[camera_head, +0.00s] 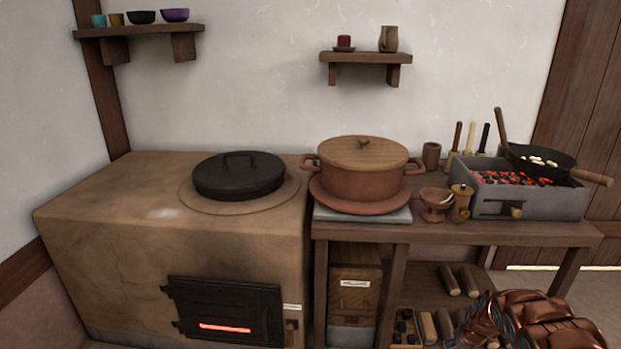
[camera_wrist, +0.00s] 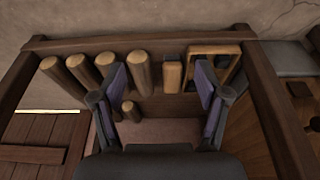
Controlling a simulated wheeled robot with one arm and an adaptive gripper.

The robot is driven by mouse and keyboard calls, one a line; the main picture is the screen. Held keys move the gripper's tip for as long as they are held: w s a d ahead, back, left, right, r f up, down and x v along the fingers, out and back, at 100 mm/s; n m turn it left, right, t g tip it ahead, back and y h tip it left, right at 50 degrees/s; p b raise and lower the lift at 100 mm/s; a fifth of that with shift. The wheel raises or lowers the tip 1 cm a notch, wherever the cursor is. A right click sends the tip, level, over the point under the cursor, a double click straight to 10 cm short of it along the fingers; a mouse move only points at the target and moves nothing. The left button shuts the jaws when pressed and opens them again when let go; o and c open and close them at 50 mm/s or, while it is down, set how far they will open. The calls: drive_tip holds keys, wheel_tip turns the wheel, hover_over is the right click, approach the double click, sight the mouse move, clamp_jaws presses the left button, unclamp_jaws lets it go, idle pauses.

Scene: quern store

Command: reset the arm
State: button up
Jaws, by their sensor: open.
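My gripper (camera_wrist: 160,78) shows in the wrist view with its two dark, purple-padded fingers spread wide apart. Nothing is held between them. It points toward a low wooden shelf holding several short logs (camera_wrist: 105,67). One short log (camera_wrist: 131,111) shows between the fingers, nearer than the row at the back. In the head view, my copper-coloured arm (camera_head: 535,322) is low at the bottom right, in front of the bench; the gripper's fingers cannot be made out there.
The wooden bench (camera_head: 470,232) carries a lidded pot (camera_head: 362,182) and a brazier (camera_head: 530,199) with glowing coals and a pan (camera_head: 541,161). A clay stove (camera_head: 110,240) stands left. The shelf holds a tray (camera_wrist: 213,49) with dark lumps. Shelf posts flank my gripper.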

drive_tip(key=s+d+r+g+h+p, duration=0.1)
drive_tip(key=s+r+p, duration=0.25)
drive_tip(key=r, duration=0.75)
drive_tip(key=s+d+r+m+g+h+p, duration=0.15)
drive_tip(key=r+p, duration=0.35)
drive_tip(key=r, duration=0.7)
drive_tip(key=s+d+r+g+h+p, duration=0.1)
drive_tip(key=s+r+p, duration=0.3)
drive_tip(key=r, duration=0.7)
drive_tip(key=s+a+r+p, duration=0.3)
drive_tip(key=s+a+r, duration=0.1)
drive_tip(key=r, duration=0.5)
drive_tip(key=s+a+r+p, duration=0.3)
drive_tip(key=a+r+p, duration=0.15)
drive_tip(key=r, duration=0.55)
drive_tip(key=s+a+r+n+g+y+p, duration=0.1)
drive_tip(key=s+a+r+y+p, duration=0.1)
drive_tip(key=s+a+r+p, duration=0.5)
drive_tip(key=s+a+r+n+y+p, duration=0.1)
drive_tip(key=s+a+r+p, duration=0.6)
drive_tip(key=s+a+r, duration=0.7)
drive_tip(key=shift+s+a+g+y, duration=0.4)
drive_tip(key=shift+s+a, duration=1)
drive_tip(key=shift+s, duration=1.85)
drive_tip(key=shift+r+n, duration=0.1)
drive_tip(key=shift+n, duration=0.15)
